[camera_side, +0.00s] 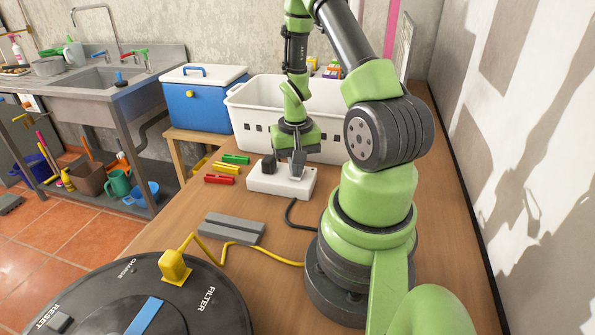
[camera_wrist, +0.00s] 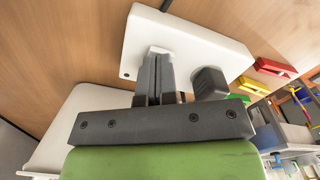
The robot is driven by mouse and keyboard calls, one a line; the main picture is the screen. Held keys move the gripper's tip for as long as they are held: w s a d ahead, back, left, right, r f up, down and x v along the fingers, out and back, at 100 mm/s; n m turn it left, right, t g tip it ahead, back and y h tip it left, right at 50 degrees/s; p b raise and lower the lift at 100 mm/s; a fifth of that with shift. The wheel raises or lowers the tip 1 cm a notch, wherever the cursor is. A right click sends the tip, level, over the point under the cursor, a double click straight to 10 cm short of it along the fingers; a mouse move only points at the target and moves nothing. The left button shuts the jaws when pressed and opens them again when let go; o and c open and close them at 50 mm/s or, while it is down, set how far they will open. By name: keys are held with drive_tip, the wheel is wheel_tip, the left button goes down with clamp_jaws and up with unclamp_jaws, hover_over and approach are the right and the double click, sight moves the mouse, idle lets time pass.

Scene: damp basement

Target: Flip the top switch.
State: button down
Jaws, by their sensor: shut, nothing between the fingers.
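A white box (camera_side: 265,182) with a black cable lies on the wooden table; it also shows in the wrist view (camera_wrist: 190,38). A black block (camera_side: 268,164) stands on its left part, and it shows right of my fingers in the wrist view (camera_wrist: 208,82). My gripper (camera_side: 298,172) points down over the box's right part. Its fingers are shut with nothing between them, and in the wrist view the tips (camera_wrist: 158,58) are at a small pale raised piece (camera_wrist: 158,49) on the box. The fingers partly cover this piece. I cannot tell whether they touch it or whether it is the top switch.
A white basket (camera_side: 250,110) stands just behind the box. Red (camera_side: 219,180), yellow (camera_side: 225,169) and green (camera_side: 236,159) clips lie to its left. Grey bars (camera_side: 231,228) and a dark round device (camera_side: 110,300) with a yellow plug (camera_side: 174,266) are nearer the camera.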

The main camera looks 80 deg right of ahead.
drive_tip(key=shift+f, duration=0.3)
drive_tip(key=shift+r, duration=3.55)
drive_tip(key=w+a+r+n+t+h, duration=0.1)
drive_tip(key=w+a+r+n+t, duration=0.3)
drive_tip(key=a+r, duration=0.6)
drive_tip(key=s+a+r+n+t+y, duration=0.3)
drive_tip(key=s+a+r, duration=0.3)
drive_tip(key=a+r, duration=0.4)
drive_tip(key=shift+a+n, duration=0.5)
drive_tip(key=shift+a, duration=0.7)
